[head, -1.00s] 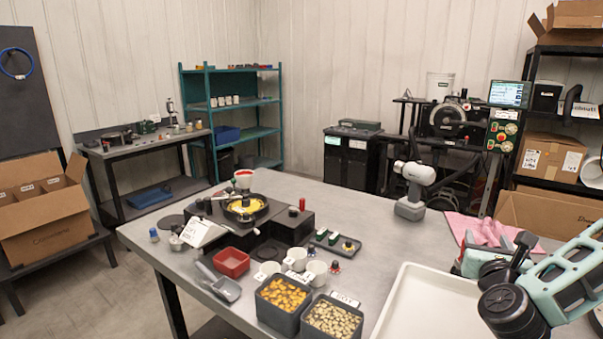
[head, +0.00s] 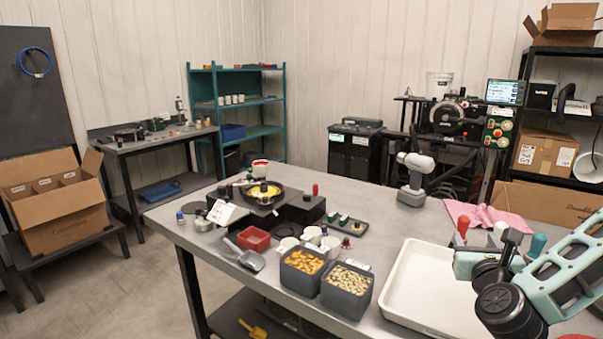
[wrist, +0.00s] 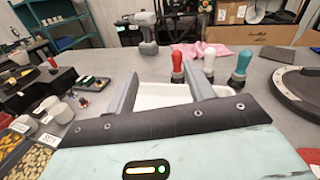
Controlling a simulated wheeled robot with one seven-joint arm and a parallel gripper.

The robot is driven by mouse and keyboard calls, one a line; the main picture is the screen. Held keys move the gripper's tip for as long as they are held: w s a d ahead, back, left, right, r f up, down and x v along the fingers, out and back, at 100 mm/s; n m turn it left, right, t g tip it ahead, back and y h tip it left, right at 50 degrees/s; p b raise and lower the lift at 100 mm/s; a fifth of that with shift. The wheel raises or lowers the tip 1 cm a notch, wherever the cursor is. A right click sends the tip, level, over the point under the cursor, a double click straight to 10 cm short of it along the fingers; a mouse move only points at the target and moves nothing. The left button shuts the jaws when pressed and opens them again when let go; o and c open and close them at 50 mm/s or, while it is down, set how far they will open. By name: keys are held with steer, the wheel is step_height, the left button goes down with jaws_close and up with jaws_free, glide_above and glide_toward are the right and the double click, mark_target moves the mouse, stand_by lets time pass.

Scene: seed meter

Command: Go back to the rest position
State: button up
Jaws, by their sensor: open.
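In the wrist view, my gripper (wrist: 160,75) shows two grey fingers spread apart with nothing between them. It points across the grey table, above a white tray. My teal and black arm (head: 540,270) is at the right edge of the head view, over the table's right side; the fingers cannot be made out there. The seed meter (head: 262,193), with yellow inside its round bowl, sits on a black base on the table, well left of my arm.
The white tray (head: 420,302) lies beside my arm. Red (wrist: 177,62), white (wrist: 209,62) and teal (wrist: 241,64) handles stand beyond my gripper. Bins of orange (head: 302,272) and pale seeds (head: 346,292) are near the front edge. A drill (head: 412,182) stands behind.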

steer(key=s+a+f+n+g+y+b, duration=0.1)
steer(key=s+a+f+n+g+y, duration=0.2)
steer(key=a+n, duration=0.5)
steer(key=s+a+f+n+g+y+b, duration=0.15)
steer(key=a+n+y, duration=0.25)
steer(key=a+n, duration=0.4)
steer(key=s+a+f+n+g+y, duration=0.3)
steer(key=a+n+y, duration=0.1)
steer(key=a+n, duration=0.4)
steer(key=s+n+g+h+b, duration=0.2)
steer(key=s+n+g, duration=0.5)
steer(key=s+n, duration=0.8)
steer(key=shift+s+a+n+h+b, duration=0.2)
steer(key=shift+a+n+h+b, duration=0.1)
steer(key=shift+a+n+h, duration=0.15)
steer(key=s+d+n, duration=0.1)
steer(key=s+n, duration=0.1)
steer(key=s+d+r+n+g+h, duration=0.1)
steer(key=s+n, duration=0.1)
steer(key=s, duration=0.1)
steer(key=s+d+r+n+g+h, duration=0.1)
steer(key=s+n, duration=0.1)
steer(key=shift+s+r+b, duration=0.25)
steer(key=shift+s+b, duration=0.1)
steer(key=shift+s, duration=0.05)
steer(key=shift+c, duration=0.3)
